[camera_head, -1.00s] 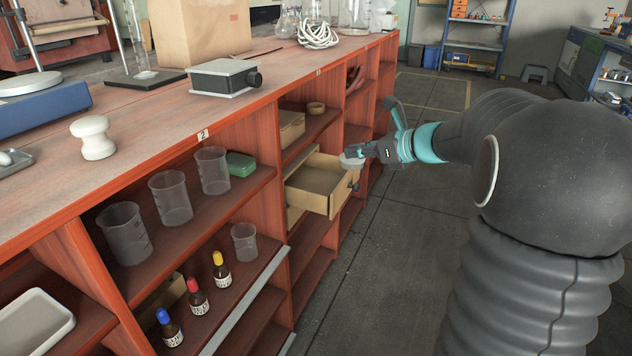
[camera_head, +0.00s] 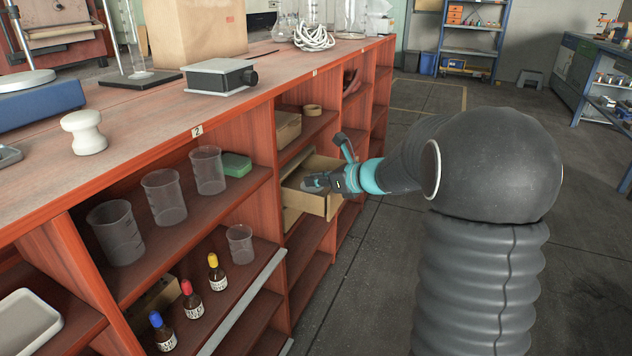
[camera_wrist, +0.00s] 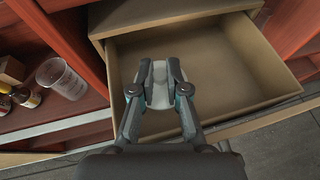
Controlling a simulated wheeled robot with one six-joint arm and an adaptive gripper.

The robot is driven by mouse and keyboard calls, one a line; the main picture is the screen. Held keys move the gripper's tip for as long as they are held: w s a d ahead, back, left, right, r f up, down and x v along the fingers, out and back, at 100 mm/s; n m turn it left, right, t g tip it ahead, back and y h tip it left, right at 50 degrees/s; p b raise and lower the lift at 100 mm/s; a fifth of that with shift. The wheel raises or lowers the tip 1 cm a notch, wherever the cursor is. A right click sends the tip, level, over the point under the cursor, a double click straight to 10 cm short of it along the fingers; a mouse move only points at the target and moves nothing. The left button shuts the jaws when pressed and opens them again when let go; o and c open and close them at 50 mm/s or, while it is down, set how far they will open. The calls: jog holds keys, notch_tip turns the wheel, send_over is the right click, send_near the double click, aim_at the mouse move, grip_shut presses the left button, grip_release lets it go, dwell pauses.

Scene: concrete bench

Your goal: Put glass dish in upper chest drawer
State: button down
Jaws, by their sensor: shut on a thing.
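The glass dish (camera_wrist: 160,88) is pale and held between the two fingers of my gripper (camera_wrist: 159,85). In the wrist view it lies over the inside of the open upper chest drawer (camera_wrist: 250,55), close to the drawer's left side. The drawer is tan, pulled out of the small chest, and looks empty otherwise. In the head view my gripper (camera_head: 316,183) is at the open drawer (camera_head: 318,203), and the dish is mostly hidden by the fingers. I cannot tell how high the dish is above the drawer floor.
Red shelves (camera_head: 255,150) surround the chest. Several clear beakers (camera_head: 165,197) and small capped bottles (camera_head: 218,272) stand on shelves to the left; a beaker (camera_wrist: 62,78) also shows in the wrist view. A green box (camera_head: 236,164) lies nearby. Grey floor to the right is open.

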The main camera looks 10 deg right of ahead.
jog(key=shift+f+b, duration=0.3)
jog(key=shift+f, duration=0.05)
jog(key=shift+f, duration=0.1)
